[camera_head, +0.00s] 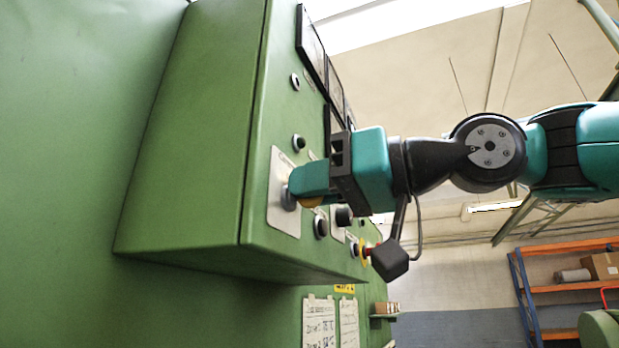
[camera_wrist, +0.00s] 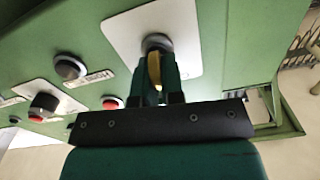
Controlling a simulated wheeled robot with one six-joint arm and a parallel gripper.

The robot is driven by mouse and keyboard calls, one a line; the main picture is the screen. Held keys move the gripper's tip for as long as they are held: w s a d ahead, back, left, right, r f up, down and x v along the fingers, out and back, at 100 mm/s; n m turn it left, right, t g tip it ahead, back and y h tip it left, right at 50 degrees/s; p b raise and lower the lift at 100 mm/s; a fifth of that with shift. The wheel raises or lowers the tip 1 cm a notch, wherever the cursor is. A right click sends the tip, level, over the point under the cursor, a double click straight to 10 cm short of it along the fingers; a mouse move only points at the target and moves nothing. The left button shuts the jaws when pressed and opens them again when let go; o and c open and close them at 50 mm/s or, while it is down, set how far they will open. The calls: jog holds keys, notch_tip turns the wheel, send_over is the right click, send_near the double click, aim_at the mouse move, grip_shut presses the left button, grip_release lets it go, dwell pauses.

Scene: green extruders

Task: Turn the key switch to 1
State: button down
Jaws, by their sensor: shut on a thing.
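The key switch (camera_head: 288,198) sits on a pale metal plate (camera_head: 284,222) on the sloping front of a green control cabinet. In the wrist view its round grey collar (camera_wrist: 157,42) shows at the upper middle, with a yellowish key part (camera_wrist: 154,70) sticking out towards me. My gripper (camera_head: 305,183) is shut on this key part, its teal fingers close against the plate. In the wrist view the fingers (camera_wrist: 155,75) stand on both sides of the yellow part. They hide part of the switch, and I cannot read its position marks.
Black buttons (camera_head: 321,227) and a red emergency stop (camera_head: 370,251) on yellow sit close to my gripper. In the wrist view a black knob (camera_wrist: 43,104) and a red button (camera_wrist: 112,102) lie left. Dark screens (camera_head: 311,45) are above. Open room lies right of the cabinet.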

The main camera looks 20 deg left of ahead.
jog(key=m+p, duration=0.1)
jog(key=m, duration=0.2)
jog(key=m+p, duration=0.2)
jog(key=m, duration=0.1)
jog(key=w+m+p, duration=0.1)
jog(key=m, duration=0.3)
jog(key=shift+f+p, duration=0.25)
jog(key=shift+p, duration=0.05)
jog(key=shift+m, duration=0.3)
jog(key=c, duration=1.2)
grip_release()
jog(key=shift+c, duration=0.2)
jog(key=shift+d+f, duration=0.1)
jog(key=shift+d, duration=0.05)
